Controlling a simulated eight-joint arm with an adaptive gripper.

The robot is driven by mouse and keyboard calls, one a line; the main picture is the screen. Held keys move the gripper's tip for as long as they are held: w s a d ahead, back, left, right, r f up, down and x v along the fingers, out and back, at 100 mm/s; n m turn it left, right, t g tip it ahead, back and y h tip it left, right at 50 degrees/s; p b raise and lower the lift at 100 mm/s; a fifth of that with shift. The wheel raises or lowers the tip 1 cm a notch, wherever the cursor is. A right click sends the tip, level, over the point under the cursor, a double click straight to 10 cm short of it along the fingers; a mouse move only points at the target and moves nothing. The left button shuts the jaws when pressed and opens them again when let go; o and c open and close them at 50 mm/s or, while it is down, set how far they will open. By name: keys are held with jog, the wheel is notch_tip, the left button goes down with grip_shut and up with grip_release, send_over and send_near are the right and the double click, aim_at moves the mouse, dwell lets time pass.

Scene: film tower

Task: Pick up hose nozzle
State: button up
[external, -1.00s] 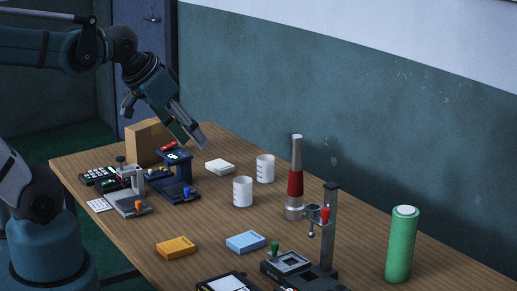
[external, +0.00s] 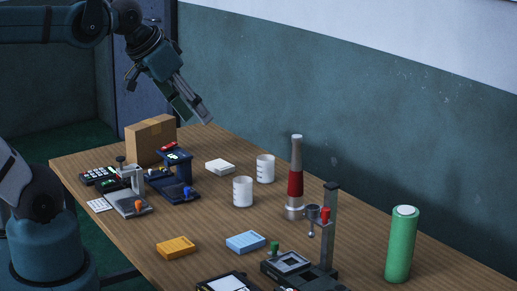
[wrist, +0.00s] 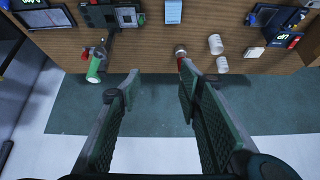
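The hose nozzle (external: 295,182), a tapered upright piece with a grey tip, red middle and silver base, stands on the table toward the wall. In the wrist view the nozzle (wrist: 181,54) shows just beyond the tip of the right-hand finger, its lower part partly hidden by that finger. My gripper (external: 194,111) is in the air above the back of the table, up and left of the nozzle in the external view. Its two fingers (wrist: 158,82) are spread wide in the wrist view, with nothing between them.
Two white cups (external: 243,191) stand left of the nozzle. A stand with a post (external: 329,225) is close in front, and a green cylinder (external: 400,245) is to the right. A cardboard box (external: 150,138) and small devices (external: 174,178) fill the far left.

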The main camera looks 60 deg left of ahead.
jog(key=w+a+r+m+g+h+p, duration=0.1)
jog(key=w+r+m, duration=0.1)
jog(key=w, duration=0.7)
jog(key=w+a+r+m+g+h+p, duration=0.1)
jog(key=w+a+r+m, duration=0.15)
jog(key=w, duration=0.65)
jog(key=m+h+p, duration=0.2)
jog(key=m, duration=0.2)
send_over(296, 135)
notch_tip(296, 135, down, 5)
jog(key=f, duration=1.6)
jog(key=shift+s+a+f, duration=0.2)
jog(key=shift+f, duration=0.5)
jog(key=shift+x, duration=1.3)
